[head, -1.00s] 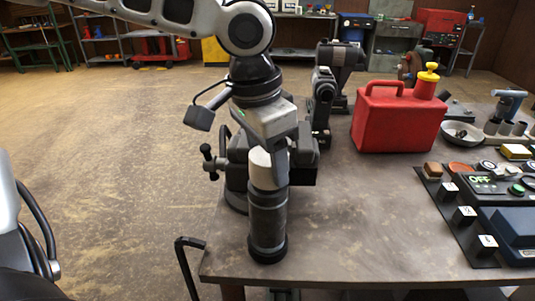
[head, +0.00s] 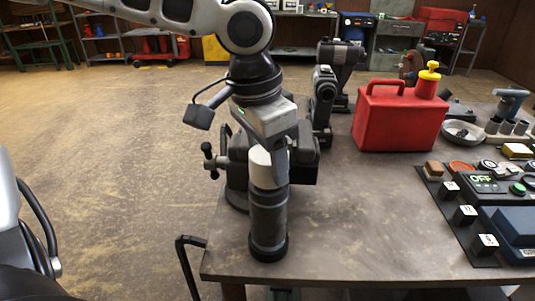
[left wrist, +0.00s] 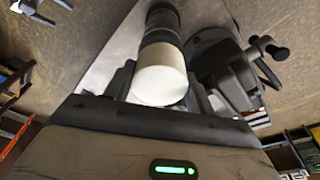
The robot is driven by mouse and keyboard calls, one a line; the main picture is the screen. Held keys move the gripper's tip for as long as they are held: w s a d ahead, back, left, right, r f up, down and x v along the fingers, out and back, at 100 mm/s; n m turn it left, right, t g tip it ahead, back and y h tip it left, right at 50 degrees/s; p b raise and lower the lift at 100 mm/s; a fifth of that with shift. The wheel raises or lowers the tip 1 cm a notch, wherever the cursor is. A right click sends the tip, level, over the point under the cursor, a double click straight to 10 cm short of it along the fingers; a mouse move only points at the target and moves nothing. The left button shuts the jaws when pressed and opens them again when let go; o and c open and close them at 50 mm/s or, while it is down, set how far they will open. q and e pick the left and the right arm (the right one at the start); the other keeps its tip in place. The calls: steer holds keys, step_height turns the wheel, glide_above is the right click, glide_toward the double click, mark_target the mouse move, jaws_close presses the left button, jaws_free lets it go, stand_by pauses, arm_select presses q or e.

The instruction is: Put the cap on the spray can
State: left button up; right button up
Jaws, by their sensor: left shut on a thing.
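The spray can (head: 268,222) is a dark grey cylinder with a black base. It stands upright near the front left corner of the workbench. The white cap (head: 260,166) is at the can's top, in line with it, and no gap shows between them. My left gripper (head: 276,168) comes down from above, its fingers shut on the cap. In the left wrist view the round white cap (left wrist: 158,86) sits between the two fingers, with the dark can (left wrist: 160,28) beyond it. Whether the cap is fully seated is hidden. My right gripper is not in view.
A dark vise (head: 238,160) stands close behind the can. A red fuel can (head: 398,122) stands farther back. A control panel (head: 485,212) with buttons lies at the right. The bench top (head: 355,225) between the spray can and the panel is clear.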

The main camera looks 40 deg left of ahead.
mark_target(258, 157)
arm_select(q)
steer(key=shift+f, duration=0.6)
steer(key=o, duration=0.7)
steer(key=shift+r, duration=0.1)
steer(key=shift+s+a+r, duration=0.1)
steer(key=shift+s+r, duration=0.05)
steer(key=shift+r, duration=1.1)
steer(key=shift+s+a+r, duration=0.1)
steer(key=shift+s+r, duration=0.1)
steer(key=shift+r, duration=1.15)
steer(key=shift+s+a+r, duration=0.1)
steer(key=shift+s+r, duration=0.1)
steer(key=shift+r, duration=1.2)
steer(key=shift+s+a+r, duration=0.1)
steer(key=shift+s+r, duration=0.1)
steer(key=shift+r, duration=1.15)
